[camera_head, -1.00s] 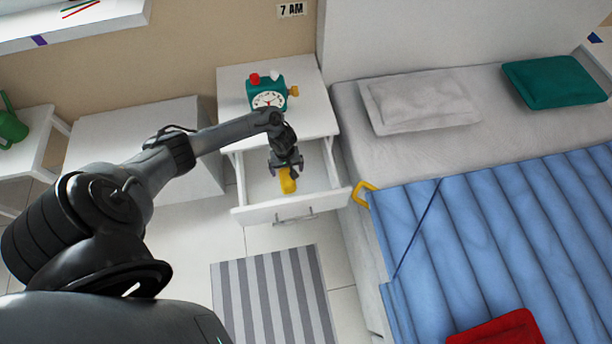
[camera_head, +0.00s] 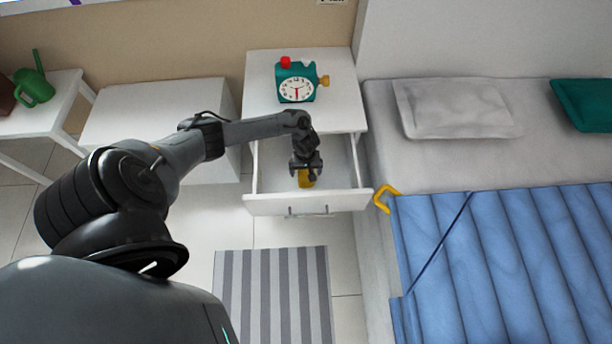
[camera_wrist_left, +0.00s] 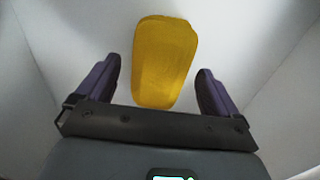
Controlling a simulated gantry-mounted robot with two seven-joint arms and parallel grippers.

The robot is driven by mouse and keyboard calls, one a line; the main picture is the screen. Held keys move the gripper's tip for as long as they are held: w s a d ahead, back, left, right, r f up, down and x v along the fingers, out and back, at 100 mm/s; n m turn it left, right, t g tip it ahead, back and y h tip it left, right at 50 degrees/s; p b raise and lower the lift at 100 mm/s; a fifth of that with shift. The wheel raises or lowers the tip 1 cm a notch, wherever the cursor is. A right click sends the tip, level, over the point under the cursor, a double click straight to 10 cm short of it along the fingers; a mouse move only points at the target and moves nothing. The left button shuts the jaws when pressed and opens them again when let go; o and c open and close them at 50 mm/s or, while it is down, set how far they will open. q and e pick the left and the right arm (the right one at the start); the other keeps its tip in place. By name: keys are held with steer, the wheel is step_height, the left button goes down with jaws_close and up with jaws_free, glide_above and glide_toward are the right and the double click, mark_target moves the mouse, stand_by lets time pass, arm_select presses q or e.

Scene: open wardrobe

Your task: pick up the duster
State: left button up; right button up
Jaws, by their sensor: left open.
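A yellow object (camera_head: 306,180), which I take to be the duster, lies in the open white drawer (camera_head: 270,204) of the nightstand. In the left wrist view the yellow object (camera_wrist_left: 164,62) is a rounded oblong block, with its near end between the two finger tips. My left gripper (camera_head: 306,170) is inside the drawer, above the yellow object and partly covering it. In the left wrist view my left gripper (camera_wrist_left: 160,85) is open, with a gap on each side of the object. My right gripper is not in view.
The drawer walls stand close around my left gripper. A teal clock (camera_head: 296,83) stands on the nightstand top (camera_head: 258,100). The bed with its blue blanket (camera_head: 510,260) is on the right. A striped rug (camera_head: 272,295) lies in front of the drawer.

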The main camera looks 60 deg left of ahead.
arm_select(q)
steer(key=shift+f+b, duration=0.35)
steer(key=shift+f, duration=0.55)
steer(key=shift+d, duration=0.1)
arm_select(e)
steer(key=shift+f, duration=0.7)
arm_select(q)
steer(key=shift+w, duration=0.1)
steer(key=shift+c, duration=0.2)
steer(key=c, duration=1)
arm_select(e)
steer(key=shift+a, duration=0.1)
arm_select(q)
steer(key=shift+r, duration=0.1)
